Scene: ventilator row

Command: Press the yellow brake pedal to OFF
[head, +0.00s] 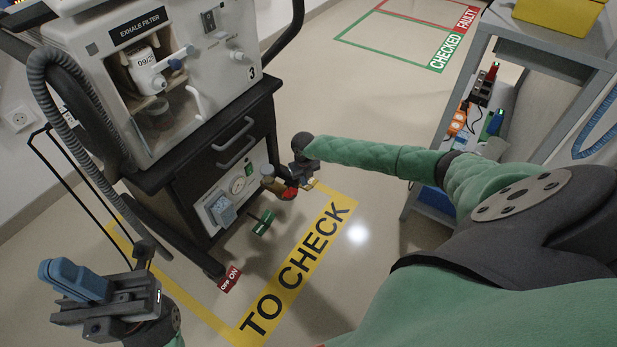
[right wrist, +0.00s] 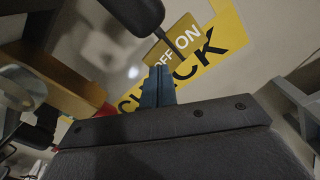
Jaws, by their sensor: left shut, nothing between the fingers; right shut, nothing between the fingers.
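The yellow brake pedal (right wrist: 183,42), lettered OFF and ON, is in the upper middle of the right wrist view. A dark bar crosses it. My right gripper (right wrist: 157,72) is shut and empty, and its blue fingertips overlap the OFF end of the pedal in that view. I cannot tell whether they touch it. In the head view my right gripper (head: 303,175) is low at the cart's right side and hides most of the yellow pedal. My left gripper (head: 50,272) is shut and empty at the lower left, away from the cart.
Ventilator 3 (head: 190,70) stands on a dark cart with a red pedal (head: 230,279) and a green pedal (head: 262,222). A brass fitting (head: 269,178) with a red part is beside my right gripper. A grey shelf (head: 560,50) stands right.

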